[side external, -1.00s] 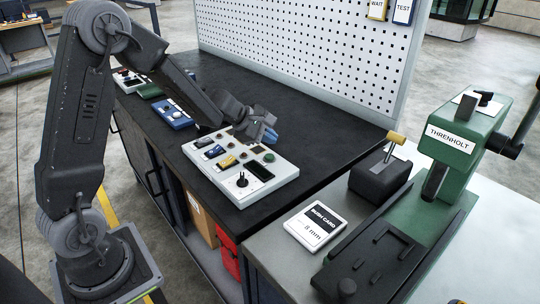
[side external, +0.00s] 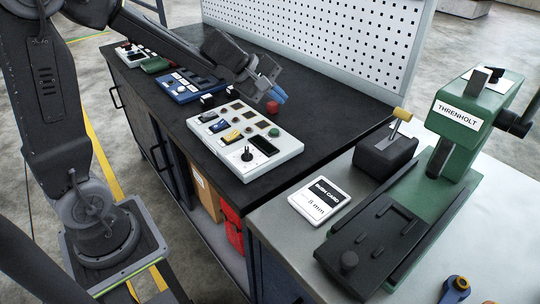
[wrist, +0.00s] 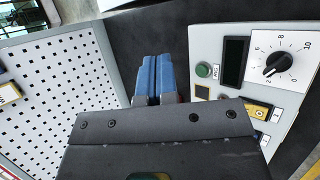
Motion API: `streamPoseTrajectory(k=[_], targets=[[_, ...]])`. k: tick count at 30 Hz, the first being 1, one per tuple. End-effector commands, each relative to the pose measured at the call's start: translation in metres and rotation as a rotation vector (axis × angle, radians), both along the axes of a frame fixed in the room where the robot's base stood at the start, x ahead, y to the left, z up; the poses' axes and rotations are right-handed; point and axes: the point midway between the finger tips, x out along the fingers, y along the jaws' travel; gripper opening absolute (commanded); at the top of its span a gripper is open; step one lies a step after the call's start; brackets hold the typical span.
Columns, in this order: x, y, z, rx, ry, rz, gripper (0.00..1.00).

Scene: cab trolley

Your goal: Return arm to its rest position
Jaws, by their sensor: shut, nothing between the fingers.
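My gripper (side external: 279,93) has blue fingertips and is held in the air above the back part of the white control panel (side external: 290,150). In the wrist view the two blue fingers (wrist: 153,78) lie side by side, shut with nothing between them. The panel's black knob (wrist: 277,64) with a dial, a dark display and a green button show to the right of the fingers there. I see no contact between gripper and panel.
A pegboard (side external: 320,50) stands along the bench's back edge. A blue box (side external: 185,91) and other small devices lie further left on the bench. At right stand a green THRENHOLT machine (side external: 470,100), a black lever box (side external: 385,157) and a white card (side external: 318,200).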

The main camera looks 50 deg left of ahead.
Motion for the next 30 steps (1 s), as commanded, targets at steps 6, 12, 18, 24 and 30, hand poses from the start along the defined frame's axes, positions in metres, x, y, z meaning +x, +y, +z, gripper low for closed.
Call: streamPoseTrajectory(k=[6, 12, 18, 24, 30], targets=[[-0.096, -0.061, 0.047, 0.375, -0.126, -0.506, 0.0], [-0.182, -0.071, 0.05, 0.756, -0.172, -0.875, 0.0], [-0.232, -0.056, 0.044, 1.04, -0.166, -1.074, 0.0], [-0.245, -0.048, 0.041, 1.131, -0.151, -1.128, 0.0], [-0.244, -0.047, 0.041, 1.132, -0.15, -1.127, 0.0]])
